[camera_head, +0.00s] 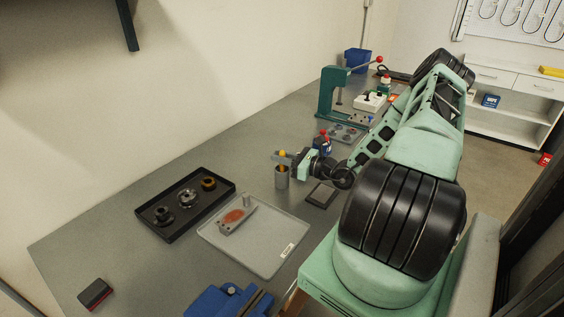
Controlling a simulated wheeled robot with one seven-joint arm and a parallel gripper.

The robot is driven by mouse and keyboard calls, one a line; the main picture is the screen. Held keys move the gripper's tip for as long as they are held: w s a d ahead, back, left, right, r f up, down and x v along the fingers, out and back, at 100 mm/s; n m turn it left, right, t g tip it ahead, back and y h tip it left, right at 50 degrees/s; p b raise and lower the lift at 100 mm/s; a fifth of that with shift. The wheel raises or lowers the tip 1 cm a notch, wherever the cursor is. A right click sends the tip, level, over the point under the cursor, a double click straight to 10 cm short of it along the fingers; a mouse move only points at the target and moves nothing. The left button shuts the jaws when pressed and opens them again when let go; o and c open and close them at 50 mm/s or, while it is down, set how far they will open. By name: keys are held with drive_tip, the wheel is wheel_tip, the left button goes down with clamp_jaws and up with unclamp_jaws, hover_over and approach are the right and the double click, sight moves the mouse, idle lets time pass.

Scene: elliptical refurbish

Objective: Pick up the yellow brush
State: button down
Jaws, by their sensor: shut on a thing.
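The yellow brush (282,153) shows as a small yellow tip just above the grey cup (282,177) on the workbench. My gripper (283,158) reaches in from the right, low over the cup's mouth, and is shut on the brush. The brush's lower part is hidden by the cup and the gripper. I cannot tell whether the brush still touches the cup's bottom.
A grey tray (265,263) with an orange-topped part and a black tray (167,228) with several round parts lie left of the cup. A green press (328,98) stands behind. A blue fixture (215,302) sits at the front.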

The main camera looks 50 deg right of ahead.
drive_tip(key=shift+r, duration=0.15)
wheel_tip(320, 180, up, 10)
drive_tip(key=shift+f+b, duration=0.15)
drive_tip(key=shift+b, duration=0.75)
drive_tip(key=shift+d, duration=0.1)
